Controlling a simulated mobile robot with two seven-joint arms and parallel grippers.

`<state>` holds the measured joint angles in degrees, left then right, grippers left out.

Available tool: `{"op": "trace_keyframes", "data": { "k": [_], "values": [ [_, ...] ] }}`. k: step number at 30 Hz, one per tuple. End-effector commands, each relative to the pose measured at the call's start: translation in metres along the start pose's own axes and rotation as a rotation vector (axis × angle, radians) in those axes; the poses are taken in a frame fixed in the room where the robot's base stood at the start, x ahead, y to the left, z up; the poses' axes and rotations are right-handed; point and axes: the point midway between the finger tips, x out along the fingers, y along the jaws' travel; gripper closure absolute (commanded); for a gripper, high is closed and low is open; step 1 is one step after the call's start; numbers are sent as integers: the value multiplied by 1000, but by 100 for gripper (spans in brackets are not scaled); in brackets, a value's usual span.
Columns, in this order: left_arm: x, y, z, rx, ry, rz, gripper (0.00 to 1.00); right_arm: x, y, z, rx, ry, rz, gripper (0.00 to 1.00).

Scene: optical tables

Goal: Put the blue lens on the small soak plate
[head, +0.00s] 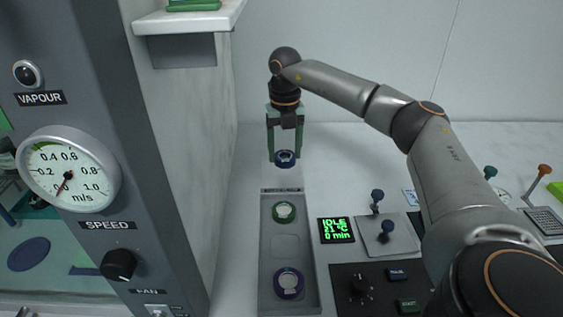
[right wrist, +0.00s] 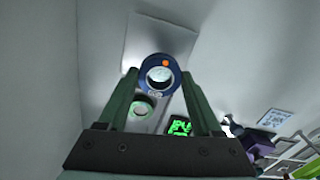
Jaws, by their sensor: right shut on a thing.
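My right gripper (head: 285,150) points down and is shut on a blue-ringed lens (head: 285,159). In the right wrist view the blue lens (right wrist: 150,88) sits between the fingertips, with an orange dot on its rim. The lens is held above a pale flat plate (head: 283,179) just behind the grey tray; a pale rectangular plate also shows in the right wrist view (right wrist: 160,35). I cannot tell for sure that this is the small soak plate. My left gripper is not in view.
A tall gauge panel (head: 100,150) and pale wall close off the left.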

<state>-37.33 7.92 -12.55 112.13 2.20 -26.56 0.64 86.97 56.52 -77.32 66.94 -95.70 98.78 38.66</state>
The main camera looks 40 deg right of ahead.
Motion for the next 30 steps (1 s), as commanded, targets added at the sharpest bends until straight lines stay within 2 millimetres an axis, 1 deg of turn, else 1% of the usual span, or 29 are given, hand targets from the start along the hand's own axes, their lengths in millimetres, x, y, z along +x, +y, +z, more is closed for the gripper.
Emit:
{"op": "trace_keyframes", "data": {
  "k": [8,12,14,25,26,30],
  "values": [
    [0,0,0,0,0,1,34,15,6,11,0,0,0,90],
    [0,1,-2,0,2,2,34,37,5,10,0,1,-2,90],
    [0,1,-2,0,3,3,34,43,5,10,0,1,-1,90],
    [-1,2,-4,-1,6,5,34,47,6,10,0,0,1,90],
    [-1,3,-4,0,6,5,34,47,6,10,0,-1,1,31],
    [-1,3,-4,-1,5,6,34,47,6,10,0,-1,1,16]
  ]
}}
